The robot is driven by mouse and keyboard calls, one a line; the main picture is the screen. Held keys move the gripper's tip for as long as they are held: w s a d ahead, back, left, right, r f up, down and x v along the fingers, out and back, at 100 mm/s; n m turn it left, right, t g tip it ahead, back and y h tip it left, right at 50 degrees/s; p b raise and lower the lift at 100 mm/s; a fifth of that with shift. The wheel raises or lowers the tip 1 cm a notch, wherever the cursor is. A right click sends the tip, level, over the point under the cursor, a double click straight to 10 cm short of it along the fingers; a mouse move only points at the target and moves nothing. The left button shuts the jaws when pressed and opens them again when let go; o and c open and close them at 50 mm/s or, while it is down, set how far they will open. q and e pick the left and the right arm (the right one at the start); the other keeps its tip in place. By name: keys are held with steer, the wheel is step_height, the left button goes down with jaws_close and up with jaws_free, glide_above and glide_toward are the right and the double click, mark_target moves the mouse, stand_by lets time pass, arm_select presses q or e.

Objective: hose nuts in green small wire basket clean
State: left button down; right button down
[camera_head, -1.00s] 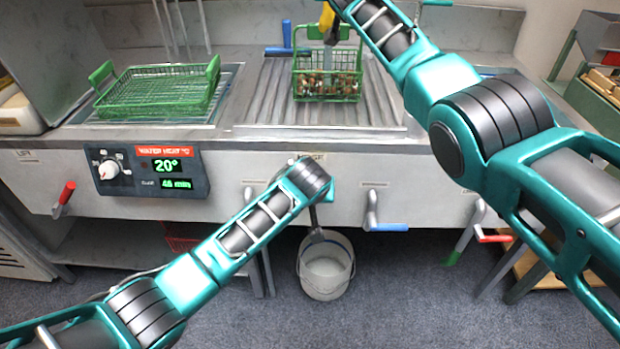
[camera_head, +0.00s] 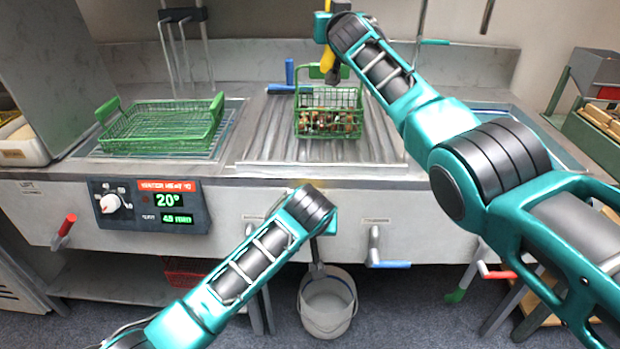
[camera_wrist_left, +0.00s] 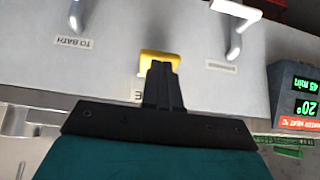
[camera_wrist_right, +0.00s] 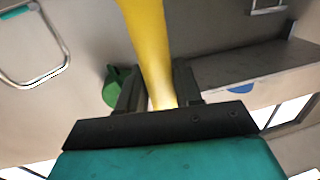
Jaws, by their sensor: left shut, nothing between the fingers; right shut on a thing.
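The green small wire basket (camera_head: 358,98) stands upright on the ribbed metal drainboard, with brown nuts (camera_head: 325,121) lying in its bottom. My right gripper (camera_wrist_right: 155,88) is shut on a yellow hose handle (camera_wrist_right: 148,40); in the head view the handle (camera_head: 328,62) is just above the back of the basket. No water stream can be made out. My left gripper (camera_wrist_left: 163,68) is shut and empty, its fingertips at a yellow lever (camera_wrist_left: 160,56) on the sink's front panel. I cannot tell whether they touch it. In the head view my left wrist hides that lever.
A larger green wire basket (camera_head: 215,115) sits on the left. A heater panel (camera_head: 150,205) shows 20°. Levers with blue (camera_head: 390,264) and red (camera_head: 497,274) grips stick out from the front. A white bucket (camera_head: 328,303) stands below. The drainboard's front is clear.

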arm_select(q)
steer(key=v, duration=0.9)
steer(key=shift+s, duration=0.45)
steer(key=shift+r, duration=0.2)
arm_select(e)
steer(key=shift+r, duration=0.15)
